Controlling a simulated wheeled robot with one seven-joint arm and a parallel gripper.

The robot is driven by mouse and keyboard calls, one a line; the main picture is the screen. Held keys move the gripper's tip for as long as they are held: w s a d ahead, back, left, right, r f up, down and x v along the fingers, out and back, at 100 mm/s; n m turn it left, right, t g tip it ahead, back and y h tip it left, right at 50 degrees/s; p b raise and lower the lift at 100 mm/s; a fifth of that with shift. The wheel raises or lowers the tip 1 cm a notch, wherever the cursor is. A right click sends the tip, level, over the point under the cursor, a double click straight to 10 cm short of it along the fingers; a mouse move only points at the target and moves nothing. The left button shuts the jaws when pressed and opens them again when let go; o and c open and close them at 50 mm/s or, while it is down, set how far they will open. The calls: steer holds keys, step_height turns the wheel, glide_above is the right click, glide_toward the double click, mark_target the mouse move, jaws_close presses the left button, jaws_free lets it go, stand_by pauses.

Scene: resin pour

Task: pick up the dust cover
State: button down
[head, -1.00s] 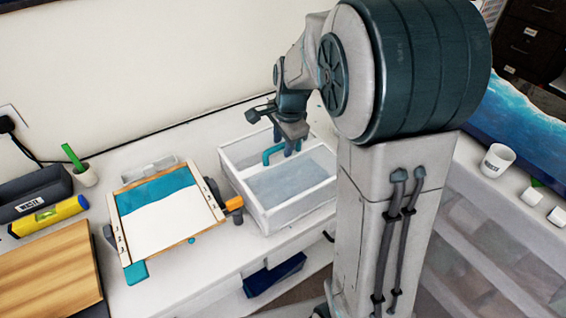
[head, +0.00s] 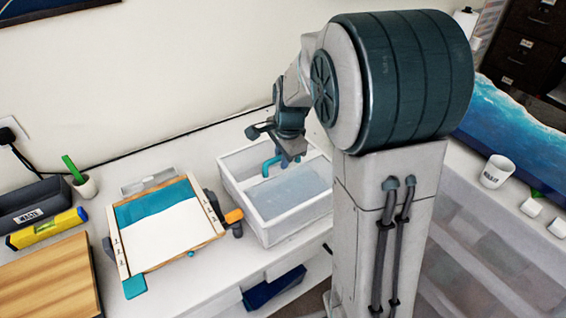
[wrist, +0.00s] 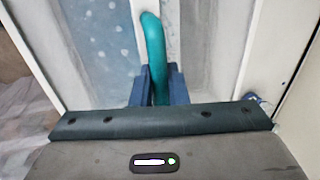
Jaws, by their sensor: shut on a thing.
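The dust cover (head: 290,192) is a white-framed box shape with pale bluish panels and a curved teal handle (head: 268,164). It stands on the white worktop, right of the framed board. My gripper (head: 287,160) reaches down over its far side and is shut on the handle. In the wrist view the blue fingers (wrist: 158,86) close on both sides of the teal handle (wrist: 153,45), with the speckled panel (wrist: 95,45) behind. My gripper's body hides the near part of the cover there. I cannot tell any gap under the cover.
A wood-framed board (head: 165,225) with teal and white areas lies left of the cover, an orange-tipped clamp (head: 233,216) between them. A yellow level (head: 48,229), dark bin (head: 35,200) and green item in a cup (head: 84,185) stand farther left. The wall is close behind.

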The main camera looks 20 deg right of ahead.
steer(key=shift+r, duration=0.45)
step_height(320, 180, up, 3)
steer(key=shift+f+b, duration=0.1)
steer(key=shift+b, duration=0.2)
steer(key=s+d+r+b, duration=0.1)
steer(key=s+d+r, duration=0.2)
steer(key=s+r, duration=0.4)
steer(key=s, duration=0.4)
steer(key=shift+s+b, duration=0.15)
steer(key=shift+b, duration=0.25)
